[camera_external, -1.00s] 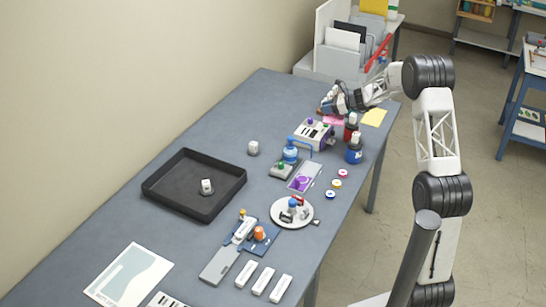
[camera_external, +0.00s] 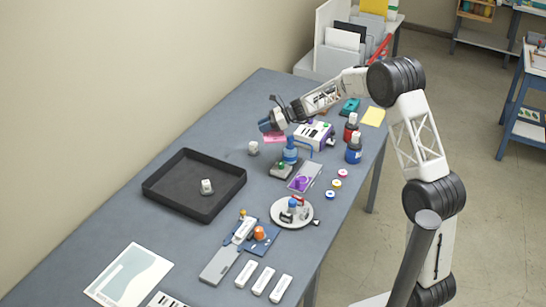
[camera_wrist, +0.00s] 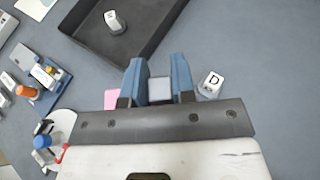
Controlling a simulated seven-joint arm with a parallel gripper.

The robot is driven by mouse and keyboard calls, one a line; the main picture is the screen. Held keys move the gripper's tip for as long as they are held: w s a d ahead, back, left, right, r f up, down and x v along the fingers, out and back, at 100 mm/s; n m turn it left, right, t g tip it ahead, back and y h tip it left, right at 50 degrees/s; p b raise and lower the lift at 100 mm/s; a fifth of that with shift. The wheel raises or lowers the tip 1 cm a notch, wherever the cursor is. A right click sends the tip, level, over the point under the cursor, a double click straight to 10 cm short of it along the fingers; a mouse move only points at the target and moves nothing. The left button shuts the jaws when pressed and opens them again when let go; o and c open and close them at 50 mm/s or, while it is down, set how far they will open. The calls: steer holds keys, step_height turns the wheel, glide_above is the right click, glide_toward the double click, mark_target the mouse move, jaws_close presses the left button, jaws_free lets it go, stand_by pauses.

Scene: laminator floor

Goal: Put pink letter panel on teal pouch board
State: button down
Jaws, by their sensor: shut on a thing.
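My gripper (camera_external: 272,125) is in the air above the table, left of the white and purple machine. It is shut on the pink letter panel (camera_external: 274,139), which hangs just below the fingers. In the wrist view a pink edge of the panel (camera_wrist: 112,98) shows beside the left finger, and a grey block sits between the fingers (camera_wrist: 160,90). Any letter on it is hidden. A flat white sheet with a pale teal shape (camera_external: 128,275) lies at the lower left. A small teal thing (camera_external: 349,105) lies at the table's back right. I cannot tell which is the teal pouch board.
A black tray (camera_external: 160,190) holds a small white block. A white block marked D (camera_wrist: 211,83) stands near my gripper. Bottles, a round white plate (camera_external: 280,217), a blue fixture and white bars (camera_external: 281,288) crowd the right side. The table's left middle is clear.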

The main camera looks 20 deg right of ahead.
steer(key=s+a+n+g, duration=0.2)
steer(key=s+a, duration=0.5)
steer(key=a, duration=0.4)
steer(key=s+a+n+g, duration=0.2)
steer(key=s+a, duration=0.5)
steer(key=a, duration=0.4)
steer(key=s+a+n+g, duration=0.25)
steer(key=s+a, duration=0.45)
steer(key=a, duration=0.4)
steer(key=s+a+n+g+h, duration=0.1)
steer(key=s+a+n+g, duration=0.1)
steer(key=s+a, duration=0.7)
steer(key=s+a+n+g+h, duration=0.15)
steer(key=s+a, duration=0.35)
steer(key=s, duration=0.7)
steer(key=s+a+n+g+h, duration=0.1)
steer(key=s+a+g, duration=0.1)
steer(key=s+a, duration=0.65)
steer(key=f, duration=0.3)
steer(key=s+d+f, duration=0.1)
steer(key=f, duration=0.3)
steer(key=s+d+f, duration=0.1)
steer(key=f, duration=0.3)
steer(key=shift+d, duration=0.15)
